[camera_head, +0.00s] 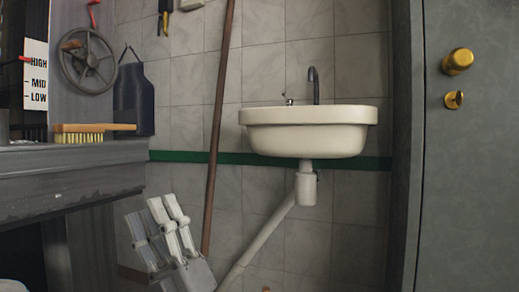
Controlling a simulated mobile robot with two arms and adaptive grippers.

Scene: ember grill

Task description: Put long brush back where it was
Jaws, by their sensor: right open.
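A brush with a wooden handle and pale bristles (80,133) lies at the right end of the grey ledge (70,175), bristles down, its handle pointing right. A long brown pole (218,110) stands almost upright by the tiled wall, left of the sink. Its top is out of the picture and its lower end is hidden behind my right gripper, so I cannot tell whether it has bristles. My right gripper (160,222) is open, with nothing visible between its fingers. It is below and right of the ledge, apart from the brush. My left gripper is out of view.
A white sink (308,128) with a drain pipe (262,240) is on the wall. A dark apron (133,98) and a wheel (88,62) hang behind the ledge. A grey door (475,190) with brass knobs is at right.

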